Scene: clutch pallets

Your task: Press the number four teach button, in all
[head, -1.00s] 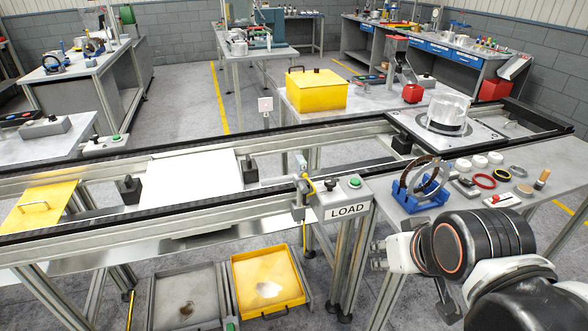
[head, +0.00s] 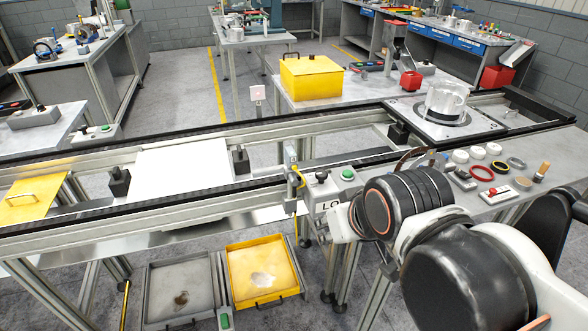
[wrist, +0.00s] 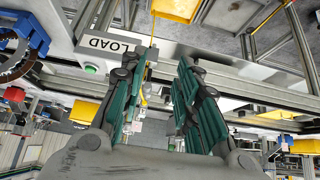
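No button marked four can be made out in these frames. A grey control box labelled LOAD (head: 318,195) stands at the near rail of the conveyor. It has a green button (head: 347,174) and a black knob (head: 321,176) on top. In the wrist view the LOAD label (wrist: 105,44) and the green button (wrist: 90,68) show upside down at upper left. My gripper (wrist: 168,62) is open, with two green-padded fingers apart and nothing between them. In the head view my arm partly covers the LOAD label, and the gripper's fingers are mostly hidden.
The conveyor (head: 90,212) runs across the view with a white plate (head: 185,165) on it. A yellow tray (head: 232,270) and a grey tray (head: 160,322) lie low beneath. Rings and small parts, including a red ring (head: 482,173), lie on the right bench.

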